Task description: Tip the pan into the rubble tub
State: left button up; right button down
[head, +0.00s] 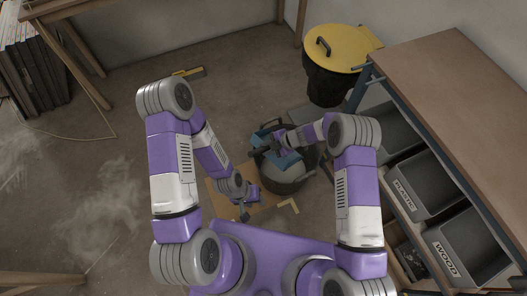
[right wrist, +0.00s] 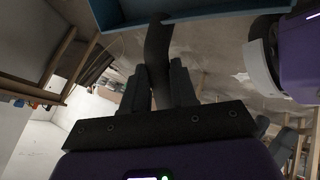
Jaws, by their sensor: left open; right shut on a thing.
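The blue pan (head: 288,163) is held over the dark round rubble tub (head: 287,188) in the head view. My right gripper (head: 277,142) is shut on the pan's dark handle (right wrist: 158,55), which stands between the fingers in the right wrist view. The pan's blue edge (right wrist: 190,10) crosses the top of that view. The pan looks tilted, but its inside and any load are hidden. My left gripper (head: 246,207) is open and empty, low beside the tub's left side.
A tan board (head: 222,190) and a small L-shaped piece (head: 289,206) lie on the floor by the tub. A yellow-lidded bin (head: 340,47) stands behind. A bench (head: 465,85) with grey bins, including one marked wood (head: 462,255), is at right. The left floor is mostly clear.

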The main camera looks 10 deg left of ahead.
jog(key=shift+w+d+r, duration=0.25)
jog(key=shift+w+r, duration=0.1)
jog(key=shift+w, duration=0.05)
jog(key=shift+w+d+g+b, duration=0.2)
jog(key=shift+w+g+b, duration=0.1)
jog(key=shift+w, duration=0.05)
jog(key=shift+w+d+r+m+g+y+b, duration=0.15)
jog(key=shift+w+d+r+m+g+y, duration=0.1)
jog(key=shift+w+d+r+g+y, duration=0.35)
jog(key=shift+w+d+r+m+g+y+b, duration=0.15)
jog(key=shift+w+d, duration=0.25)
jog(key=shift+w, duration=0.45)
jog(key=shift+w+d+r+m+g+y+b, duration=0.25)
jog(key=shift+w+d+r+y, duration=0.2)
jog(key=shift+w, duration=0.25)
